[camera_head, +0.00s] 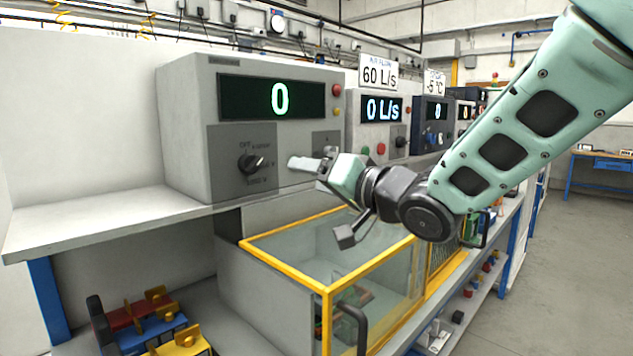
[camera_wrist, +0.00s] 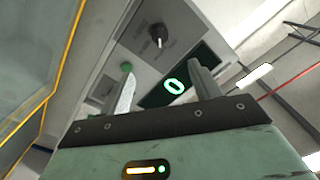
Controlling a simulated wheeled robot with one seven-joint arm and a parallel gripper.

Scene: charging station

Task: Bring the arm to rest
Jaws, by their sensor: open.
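My arm (camera_head: 515,140) reaches in from the upper right in the head view. My gripper (camera_head: 305,164) points left, close in front of the first grey control box (camera_head: 185,130). In the wrist view my gripper (camera_wrist: 165,90) is open, its two fingers apart with nothing between them. Beyond the fingers are the box's display (camera_wrist: 155,97) showing a green 0, its black rotary knob (camera_wrist: 157,36) and a green button (camera_wrist: 127,67). The knob also shows in the head view (camera_head: 251,163), left of the fingertips. I cannot tell whether the fingers touch the box.
A yellow-framed clear enclosure (camera_head: 330,290) stands below my gripper. More control boxes (camera_head: 378,120) line the shelf (camera_head: 90,225) to the right. Red, blue and yellow parts (camera_head: 150,325) lie at the lower left. Open floor (camera_head: 590,250) is at the right.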

